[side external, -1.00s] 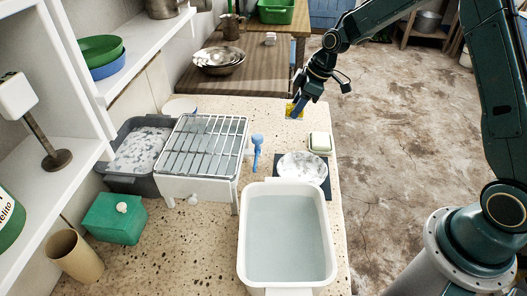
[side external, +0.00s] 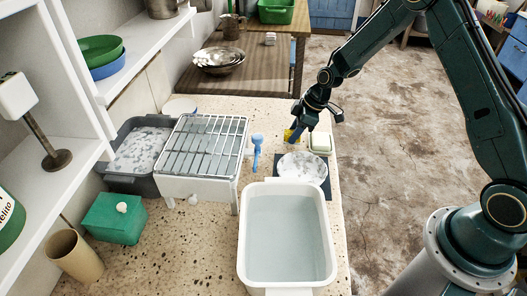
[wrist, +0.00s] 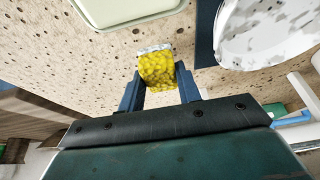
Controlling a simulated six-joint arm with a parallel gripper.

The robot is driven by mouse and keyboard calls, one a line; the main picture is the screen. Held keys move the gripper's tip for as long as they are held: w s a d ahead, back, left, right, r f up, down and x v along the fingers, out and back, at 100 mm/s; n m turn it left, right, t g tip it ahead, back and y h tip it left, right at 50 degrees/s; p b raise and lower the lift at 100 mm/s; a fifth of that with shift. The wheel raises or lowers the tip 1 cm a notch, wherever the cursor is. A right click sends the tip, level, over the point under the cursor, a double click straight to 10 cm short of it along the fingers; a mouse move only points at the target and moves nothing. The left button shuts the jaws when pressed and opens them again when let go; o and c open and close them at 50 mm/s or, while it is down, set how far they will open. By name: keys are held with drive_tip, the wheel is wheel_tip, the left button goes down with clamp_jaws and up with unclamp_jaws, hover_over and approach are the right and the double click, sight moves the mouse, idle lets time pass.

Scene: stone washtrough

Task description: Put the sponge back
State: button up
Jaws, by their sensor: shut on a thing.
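The yellow sponge (side external: 288,135) is at the far end of the speckled stone worktop, left of the soap dish. My gripper (side external: 293,131) is shut on it, and the fingers and wrist hide part of it. In the wrist view the sponge (wrist: 157,72), yellow with a pale grey far edge, sits between the two blue fingers of my gripper (wrist: 159,84). I cannot tell whether it touches the worktop or hangs just above it.
A pale green soap dish (side external: 321,152) stands beside my gripper. A foam-marked plate (side external: 302,166) lies on a dark mat, before a white water basin (side external: 287,190). A blue brush (side external: 257,150) and a wire rack (side external: 203,145) are to the left.

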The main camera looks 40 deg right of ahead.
drive_tip(key=shift+f, duration=0.55)
drive_tip(key=shift+f, duration=0.1)
drive_tip(key=o, duration=0.9)
drive_tip(key=shift+o, duration=0.2)
drive_tip(key=v, duration=1.2)
